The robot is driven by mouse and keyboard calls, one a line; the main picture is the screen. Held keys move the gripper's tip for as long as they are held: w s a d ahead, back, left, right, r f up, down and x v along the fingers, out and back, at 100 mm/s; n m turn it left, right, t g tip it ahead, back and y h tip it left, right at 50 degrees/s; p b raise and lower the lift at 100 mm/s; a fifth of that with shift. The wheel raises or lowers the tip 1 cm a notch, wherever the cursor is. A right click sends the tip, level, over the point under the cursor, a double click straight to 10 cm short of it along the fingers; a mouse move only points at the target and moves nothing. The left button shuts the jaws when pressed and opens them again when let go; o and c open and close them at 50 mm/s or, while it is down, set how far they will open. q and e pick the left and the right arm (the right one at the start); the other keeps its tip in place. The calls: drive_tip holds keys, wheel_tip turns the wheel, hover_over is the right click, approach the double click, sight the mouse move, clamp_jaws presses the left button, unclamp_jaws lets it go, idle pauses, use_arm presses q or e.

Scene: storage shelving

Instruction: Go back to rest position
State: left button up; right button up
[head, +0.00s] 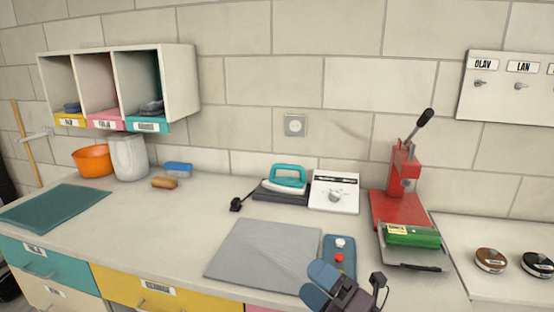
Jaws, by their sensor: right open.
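My right gripper (320,284) shows at the bottom, right of the middle, with blue-grey fingers pointing left. It is open, and I see nothing held between its fingers. It is in front of the counter, near the grey mat (262,252) and a blue control box (340,256) with a white and a red button. It hides the lower part of that box. My left gripper is not in view.
On the counter are a teal iron (287,178), a white device (334,197), a red lever press (399,205) with a green block (412,236), an orange bowl (92,161), a white canister (129,158) and a teal mat (52,207). The counter's left middle is clear.

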drive_tip(key=s+d+f+m+t+h, duration=0.1)
drive_tip(key=s+d+f+m+h, duration=0.3)
drive_tip(key=d+m+h, duration=0.55)
drive_tip(key=s+d+f+m+h, duration=0.2)
drive_tip(key=d+f+m+h, duration=0.45)
drive_tip(key=m, duration=0.55)
drive_tip(key=s+d+f+m+g, duration=0.2)
drive_tip(key=s+f+m+g, duration=0.15)
drive_tip(key=s, duration=0.35)
drive_tip(key=s+d+f+m+g+h, duration=0.15)
drive_tip(key=s+f+g, duration=0.25)
drive_tip(key=s, duration=0.4)
drive_tip(key=s+d+f+m+g+y, duration=0.1)
drive_tip(key=s+f+m+g, duration=0.25)
drive_tip(key=s, duration=0.35)
drive_tip(key=w+f+t, duration=0.7)
drive_tip(key=w+f, duration=0.1)
drive_tip(key=shift+n, duration=0.3)
